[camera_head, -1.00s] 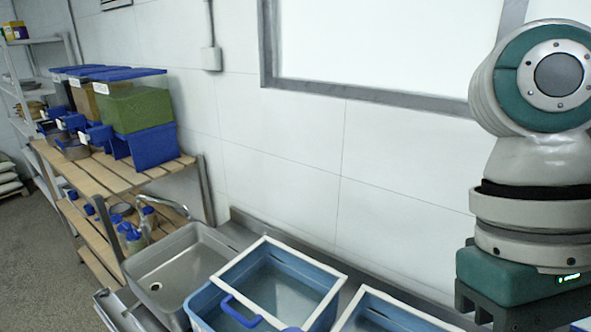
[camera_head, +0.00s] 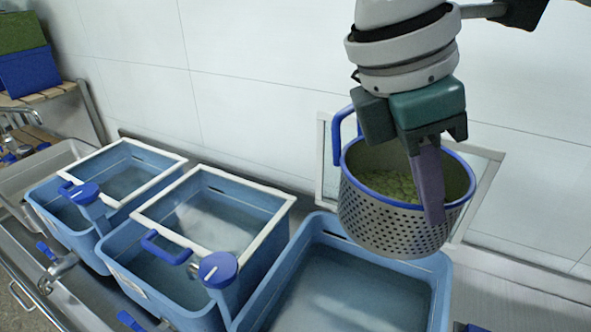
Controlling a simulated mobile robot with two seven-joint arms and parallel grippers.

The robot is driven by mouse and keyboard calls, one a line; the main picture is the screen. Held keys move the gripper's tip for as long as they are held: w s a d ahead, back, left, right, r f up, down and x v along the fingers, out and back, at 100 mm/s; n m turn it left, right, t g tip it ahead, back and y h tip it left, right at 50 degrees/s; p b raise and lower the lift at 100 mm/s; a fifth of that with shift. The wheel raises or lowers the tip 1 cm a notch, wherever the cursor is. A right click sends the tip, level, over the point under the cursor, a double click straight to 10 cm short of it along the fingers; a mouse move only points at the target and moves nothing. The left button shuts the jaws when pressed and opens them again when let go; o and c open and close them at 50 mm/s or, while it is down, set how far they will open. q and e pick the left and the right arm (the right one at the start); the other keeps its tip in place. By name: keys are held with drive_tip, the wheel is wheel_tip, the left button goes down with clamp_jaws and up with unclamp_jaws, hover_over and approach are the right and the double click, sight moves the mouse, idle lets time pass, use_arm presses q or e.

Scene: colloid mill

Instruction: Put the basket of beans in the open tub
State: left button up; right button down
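The metal basket (camera_head: 392,222), perforated with a blue rim and a blue handle at its left, holds green beans (camera_head: 388,184). My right gripper (camera_head: 428,190) reaches down from above over the basket's rim, with a purple finger in front of its right side. It appears to hold the basket; the other finger and the exact grip are hidden. The basket looks roughly upright and overlaps the back right rim of the open tub (camera_head: 282,278). This blue tub has water and no lid. My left gripper is out of view.
Two blue tubs with white-framed clear lids (camera_head: 160,228) (camera_head: 85,205) stand left of the open tub, with blue knobs (camera_head: 218,268) at their fronts. A framed lid (camera_head: 484,200) leans on the wall behind the basket. A sink (camera_head: 40,172) is at far left.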

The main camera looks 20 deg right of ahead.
drive_tip(key=w+d+f+n+t+b, duration=0.1)
drive_tip(key=f+n+b, duration=0.2)
drive_tip(key=w+d+f+n+t+b, duration=0.1)
drive_tip(key=w+d+f+n+b, duration=0.1)
drive_tip(key=f+n+b, duration=0.1)
drive_tip(key=w+d+f+n+t+b, duration=0.1)
drive_tip(key=f+n+t+b, duration=0.1)
drive_tip(key=f+n+b, duration=0.1)
drive_tip(key=shift+w+d+f+n+y+b, duration=0.35)
drive_tip(key=shift+n+b, duration=0.35)
drive_tip(key=shift+b, duration=0.4)
drive_tip(key=w+d+f+n+t+y+b, duration=0.25)
drive_tip(key=d+f+n+b, duration=0.25)
drive_tip(key=n+b, duration=0.45)
use_arm(q)
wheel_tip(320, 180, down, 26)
drive_tip(key=b, duration=0.2)
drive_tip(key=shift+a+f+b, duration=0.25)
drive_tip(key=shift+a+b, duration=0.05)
drive_tip(key=shift+b, duration=0.1)
use_arm(e)
wheel_tip(320, 180, down, 19)
drive_tip(key=shift+w+f, duration=0.15)
drive_tip(key=shift+w, duration=0.15)
drive_tip(key=shift+a+f+g, duration=0.1)
drive_tip(key=shift+g, duration=0.15)
